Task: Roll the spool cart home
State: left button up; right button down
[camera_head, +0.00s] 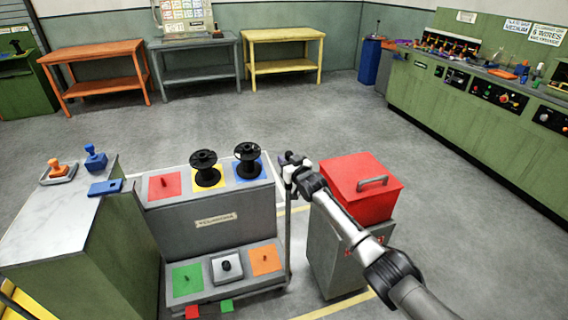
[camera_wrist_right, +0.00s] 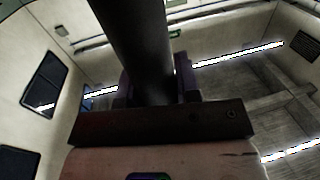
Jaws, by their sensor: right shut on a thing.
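The spool cart (camera_head: 196,231) is a grey two-level cart. Its upper level has red, yellow and blue squares; its lower level has green, white and orange squares. One black spool (camera_head: 205,168) stands on the yellow square and another black spool (camera_head: 247,160) on the blue square. My right gripper (camera_head: 291,163) is at the cart's right side, at the top of a thin upright post (camera_head: 288,235). In the right wrist view a thick dark bar (camera_wrist_right: 138,50) passes between its jaws, which are shut on it. My left gripper is not in view.
A grey bin with a red lid (camera_head: 365,185) stands close to the cart's right. A green cabinet (camera_head: 95,235) stands at its left. White and yellow floor lines (camera_head: 345,303) show around the cart and bin. The floor (camera_head: 240,110) behind is clear up to the tables.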

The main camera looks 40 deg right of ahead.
jog(key=shift+f, duration=0.25)
jog(key=c, duration=1.3)
grip_release()
jog(key=o, duration=0.5)
jog(key=shift+w+d+r, duration=0.15)
jog(key=shift+w+r, duration=0.1)
jog(key=shift+w, duration=0.05)
jog(key=shift+c, duration=0.2)
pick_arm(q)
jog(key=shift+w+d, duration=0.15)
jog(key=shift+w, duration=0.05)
pick_arm(e)
jog(key=shift+s, duration=0.15)
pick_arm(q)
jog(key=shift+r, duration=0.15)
pick_arm(e)
jog(key=shift+s, duration=0.15)
pick_arm(q)
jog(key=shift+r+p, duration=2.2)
jog(key=shift+p, duration=0.15)
pick_arm(e)
jog(key=shift+s+a, duration=0.45)
jog(key=shift+s, duration=1.75)
jog(key=shift+s+a, duration=0.5)
jog(key=shift+s, duration=1.7)
jog(key=shift+s+a, duration=0.45)
jog(key=shift+s, duration=1.75)
